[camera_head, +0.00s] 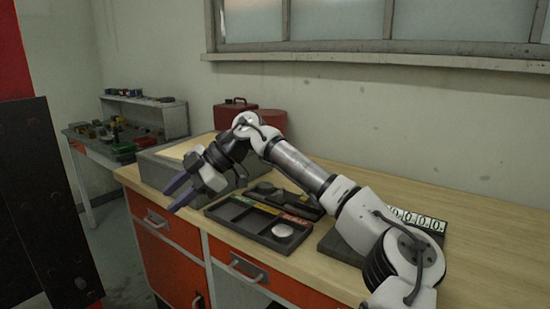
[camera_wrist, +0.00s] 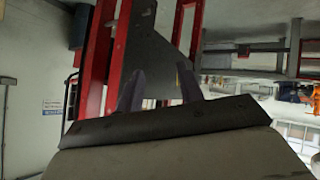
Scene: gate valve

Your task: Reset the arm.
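My gripper (camera_head: 175,198) is in the head view at the left end of my white and grey arm. It is held in the air in front of the workbench's left part, near the grey box. Its two purplish fingers point down and to the left and stand apart with nothing seen between them. In the wrist view my gripper (camera_wrist: 160,88) also shows its two fingers apart. A red frame (camera_wrist: 98,60) and a dark plate (camera_wrist: 150,40) lie behind them. My arm is bent and reaches over the bench.
The workbench (camera_head: 480,215) has a wooden top and red drawers. On it are a dark divided tray (camera_head: 240,217), a grey box (camera_head: 160,170), a red case (camera_head: 232,112) and a number strip (camera_head: 418,219). A dark panel (camera_head: 40,190) on a red post stands close at left.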

